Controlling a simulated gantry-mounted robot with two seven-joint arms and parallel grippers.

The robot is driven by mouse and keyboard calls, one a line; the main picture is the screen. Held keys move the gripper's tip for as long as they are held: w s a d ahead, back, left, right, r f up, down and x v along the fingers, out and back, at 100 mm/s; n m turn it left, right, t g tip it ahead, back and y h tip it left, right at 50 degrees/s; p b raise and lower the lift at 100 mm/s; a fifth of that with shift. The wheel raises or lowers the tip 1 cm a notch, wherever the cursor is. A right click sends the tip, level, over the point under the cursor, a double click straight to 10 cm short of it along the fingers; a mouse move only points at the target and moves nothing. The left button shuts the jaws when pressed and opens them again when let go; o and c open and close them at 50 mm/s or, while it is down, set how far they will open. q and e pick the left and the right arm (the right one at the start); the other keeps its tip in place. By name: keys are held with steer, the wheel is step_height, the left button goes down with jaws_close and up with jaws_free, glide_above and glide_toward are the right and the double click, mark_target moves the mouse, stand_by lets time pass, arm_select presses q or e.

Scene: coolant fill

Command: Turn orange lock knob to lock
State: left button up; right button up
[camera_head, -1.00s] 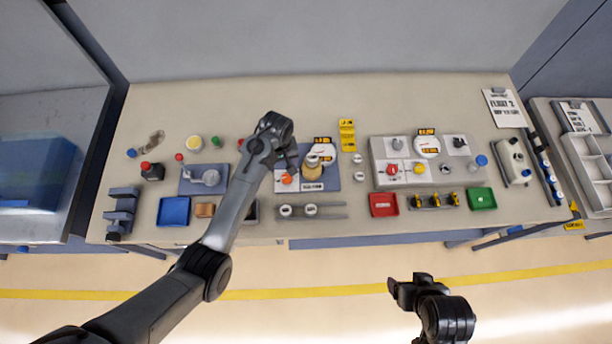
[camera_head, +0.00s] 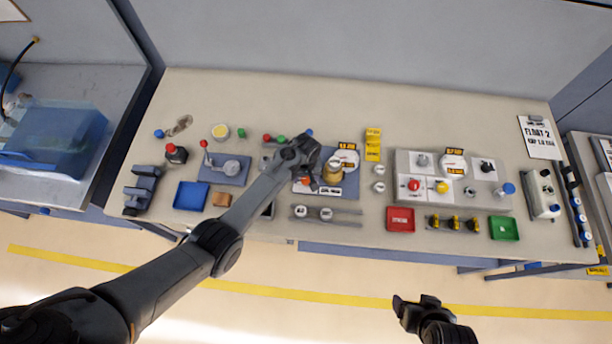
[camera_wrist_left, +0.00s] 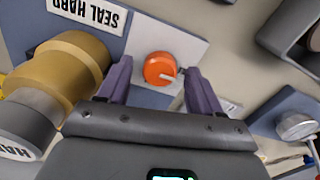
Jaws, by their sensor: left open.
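The orange lock knob (camera_wrist_left: 160,68) is a round knob with a white pointer mark, set on a white plate (camera_wrist_left: 180,42). In the left wrist view the pointer aims to the lower right. My left gripper (camera_head: 312,182) is open, with one finger on each side of the knob and no clear contact. In the head view the gripper partly covers the knob (camera_head: 305,181). A brass cylinder with a grey end (camera_wrist_left: 72,62) lies close to the left finger in the wrist view. My right gripper (camera_head: 415,308) hangs in front of the bench, away from the knob.
A "SEAL HARD" label (camera_wrist_left: 88,10) is beside the plate. On the bench are a blue tray (camera_head: 191,196), a red tray (camera_head: 400,219) and a green tray (camera_head: 504,228).

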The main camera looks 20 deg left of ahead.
arm_select(q)
steer(key=c, duration=1.1)
steer(key=shift+o, duration=0.2)
